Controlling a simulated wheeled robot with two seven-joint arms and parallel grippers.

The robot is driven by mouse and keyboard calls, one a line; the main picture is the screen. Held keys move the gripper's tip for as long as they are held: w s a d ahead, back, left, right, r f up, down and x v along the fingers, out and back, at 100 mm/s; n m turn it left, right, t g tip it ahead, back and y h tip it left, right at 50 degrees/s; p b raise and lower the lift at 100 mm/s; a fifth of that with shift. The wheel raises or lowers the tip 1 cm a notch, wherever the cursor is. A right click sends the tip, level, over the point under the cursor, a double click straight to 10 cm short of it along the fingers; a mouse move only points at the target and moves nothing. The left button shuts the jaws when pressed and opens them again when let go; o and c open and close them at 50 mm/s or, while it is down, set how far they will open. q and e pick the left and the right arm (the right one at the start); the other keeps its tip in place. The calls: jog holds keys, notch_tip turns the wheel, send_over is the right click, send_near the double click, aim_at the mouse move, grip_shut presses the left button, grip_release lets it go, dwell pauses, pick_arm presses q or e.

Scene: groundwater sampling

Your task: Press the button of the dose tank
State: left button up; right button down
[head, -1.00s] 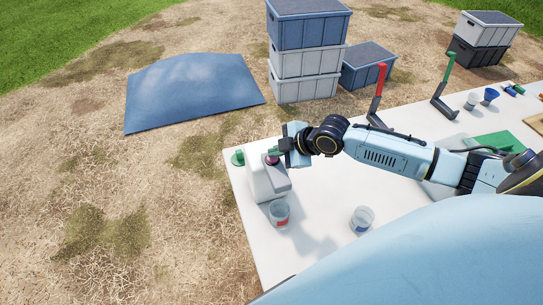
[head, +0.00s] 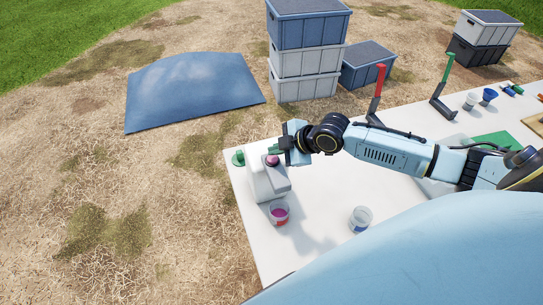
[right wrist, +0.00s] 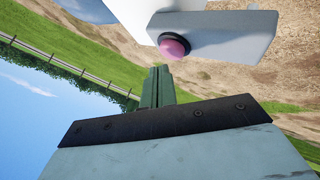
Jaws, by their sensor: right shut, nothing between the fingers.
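The white dose tank (head: 259,182) stands at the left end of the white table. Its round pink button (head: 271,160) sits on the grey housing (head: 275,180). The button in a black collar (right wrist: 174,45) also shows in the right wrist view. My right gripper (head: 274,150) is shut and empty, with its green fingertips close by the button. In the right wrist view the fingertips (right wrist: 160,68) seem slightly apart from it. A clear cup (head: 279,213) with pink liquid stands below the housing. My left gripper is out of view.
A second clear cup (head: 361,219) stands to the right on the table. A red-handled stand (head: 377,92) and a green-handled stand (head: 443,90) are at the back edge. Stacked crates (head: 308,57) and a blue tarp mound (head: 193,90) lie beyond on the ground.

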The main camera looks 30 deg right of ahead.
aim_at(276, 160)
jog(key=shift+r+p, duration=2.1)
jog(key=shift+r, duration=0.9)
